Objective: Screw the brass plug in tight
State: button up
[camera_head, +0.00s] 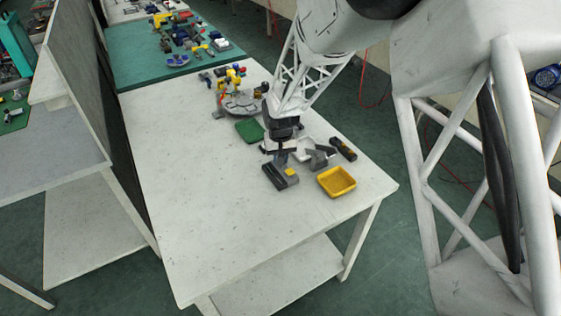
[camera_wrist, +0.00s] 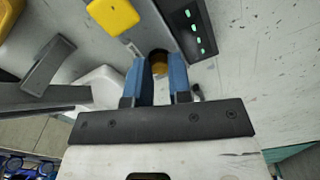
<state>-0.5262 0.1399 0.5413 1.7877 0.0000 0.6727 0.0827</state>
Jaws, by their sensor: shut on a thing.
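My gripper (camera_wrist: 159,72) points down with its two blue fingers on either side of the brass plug (camera_wrist: 159,58), shut on it. Only a round brass patch of the plug shows between the fingertips; its thread and what it sits in are hidden. In the head view my gripper (camera_head: 282,155) is low over the table, just behind a dark grey block (camera_head: 280,177). The plug is too small to make out there.
A yellow tray (camera_head: 337,183), a grey angled piece (camera_head: 319,158) and a black tool (camera_head: 343,149) lie to the right. A green mat (camera_head: 249,131) lies behind. The table's front left is clear.

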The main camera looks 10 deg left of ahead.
jog(key=shift+m, duration=0.3)
jog(key=m, duration=0.6)
dwell(0.5)
jog(key=shift+m, duration=0.4)
jog(key=m, duration=0.6)
jog(key=shift+m, duration=0.3)
dwell(0.5)
jog(key=shift+m, duration=3.5)
